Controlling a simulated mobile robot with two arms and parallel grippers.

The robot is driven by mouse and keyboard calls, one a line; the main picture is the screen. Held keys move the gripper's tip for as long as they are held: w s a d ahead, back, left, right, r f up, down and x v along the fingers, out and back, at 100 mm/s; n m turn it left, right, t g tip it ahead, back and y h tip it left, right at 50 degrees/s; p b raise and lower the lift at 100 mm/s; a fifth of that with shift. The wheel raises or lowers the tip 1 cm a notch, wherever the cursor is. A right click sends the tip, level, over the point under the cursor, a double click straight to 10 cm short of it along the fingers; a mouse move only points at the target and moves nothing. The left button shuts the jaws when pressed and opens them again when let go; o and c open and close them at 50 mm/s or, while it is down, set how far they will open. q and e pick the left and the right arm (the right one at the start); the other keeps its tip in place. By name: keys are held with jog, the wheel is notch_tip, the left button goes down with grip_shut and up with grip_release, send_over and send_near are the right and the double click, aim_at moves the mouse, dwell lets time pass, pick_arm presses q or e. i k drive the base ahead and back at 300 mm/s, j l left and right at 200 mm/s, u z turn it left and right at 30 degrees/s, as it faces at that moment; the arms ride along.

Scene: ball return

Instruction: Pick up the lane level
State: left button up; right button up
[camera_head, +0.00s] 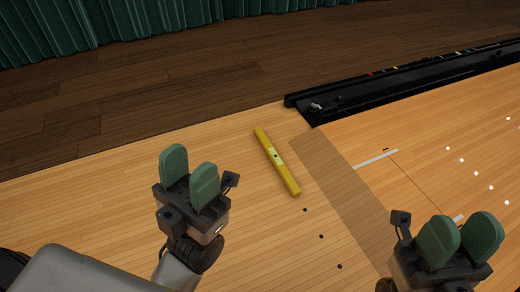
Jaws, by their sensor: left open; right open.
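The lane level is a long yellow bar (285,175) with a pale label and dark vial at its middle. It lies flat on the light wooden floor near the middle of the view, tilted from upper left to lower right. My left gripper (189,172) is to the left of the level, open and empty, with its green finger pads apart. My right gripper (462,236) is at the lower right, open and empty, well away from the level. Nothing hides the level.
A black ball return track or gutter (400,84) runs along the lane's far side. Dark floorboards (150,95) and a green curtain (110,22) lie behind. Small dark dots and white lane marks lie on the boards. The floor around the level is clear.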

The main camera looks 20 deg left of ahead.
aim_at(290, 182)
jog(key=i+j, duration=0.2)
jog(key=i, duration=0.2)
jog(key=i+j, duration=0.2)
jog(key=i, duration=0.2)
jog(key=i+l+u, duration=0.1)
jog(key=i+l, duration=0.65)
